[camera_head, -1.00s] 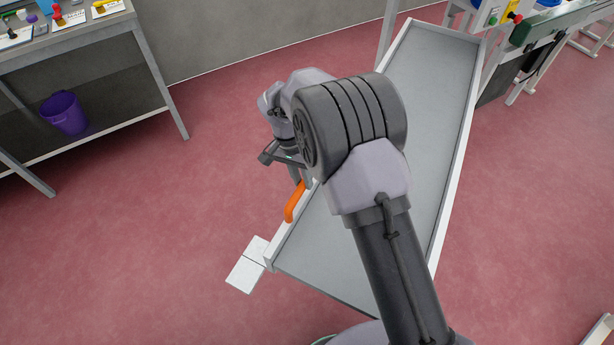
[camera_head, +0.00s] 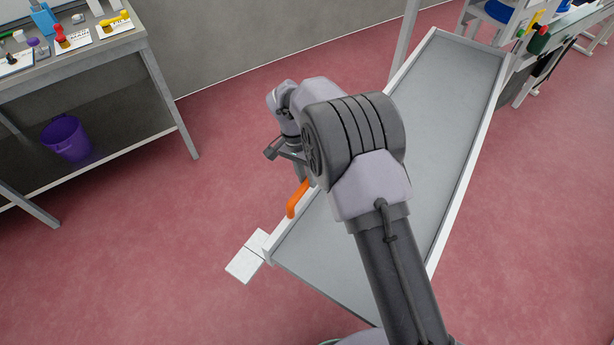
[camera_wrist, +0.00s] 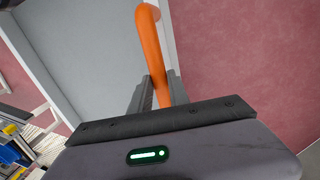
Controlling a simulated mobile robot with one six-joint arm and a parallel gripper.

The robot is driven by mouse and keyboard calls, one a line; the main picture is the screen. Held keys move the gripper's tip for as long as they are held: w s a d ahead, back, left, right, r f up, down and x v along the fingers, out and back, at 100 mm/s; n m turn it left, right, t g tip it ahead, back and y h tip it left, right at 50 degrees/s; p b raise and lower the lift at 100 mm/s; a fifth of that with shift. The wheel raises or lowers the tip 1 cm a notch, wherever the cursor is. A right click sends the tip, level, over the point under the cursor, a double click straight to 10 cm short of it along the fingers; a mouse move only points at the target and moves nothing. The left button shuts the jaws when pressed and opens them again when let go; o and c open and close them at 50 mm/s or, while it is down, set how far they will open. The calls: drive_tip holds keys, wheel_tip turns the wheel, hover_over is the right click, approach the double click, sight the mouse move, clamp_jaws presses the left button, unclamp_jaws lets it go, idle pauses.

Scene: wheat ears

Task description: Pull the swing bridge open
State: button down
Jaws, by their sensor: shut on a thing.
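The swing bridge (camera_head: 345,270) is a long grey panel with white raised edges, running from the lower middle to the upper right in the head view. Its grey surface also shows in the wrist view (camera_wrist: 90,45). An orange handle (camera_head: 297,199) is on its left edge. My gripper (camera_wrist: 158,92) is shut on the orange handle, which rises between the fingers in the wrist view (camera_wrist: 150,40). In the head view my arm hides the middle of the bridge and part of the handle.
A grey workbench (camera_head: 90,55) with small items stands at upper left, a purple bucket (camera_head: 66,138) on its lower shelf. White plates (camera_head: 247,258) lie by the bridge's near left corner. Equipment (camera_head: 540,40) stands at upper right.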

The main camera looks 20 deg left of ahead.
drive_tip(key=c, duration=1.3)
unclamp_jaws()
drive_tip(key=shift+w+d, duration=0.1)
drive_tip(key=shift+w, duration=0.05)
drive_tip(key=shift+o, duration=0.2)
drive_tip(key=a+r+p, duration=0.3)
drive_tip(key=r+p, duration=0.3)
drive_tip(key=r, duration=1.1)
drive_tip(key=shift+w+a, duration=0.2)
drive_tip(key=shift+w, duration=0.1)
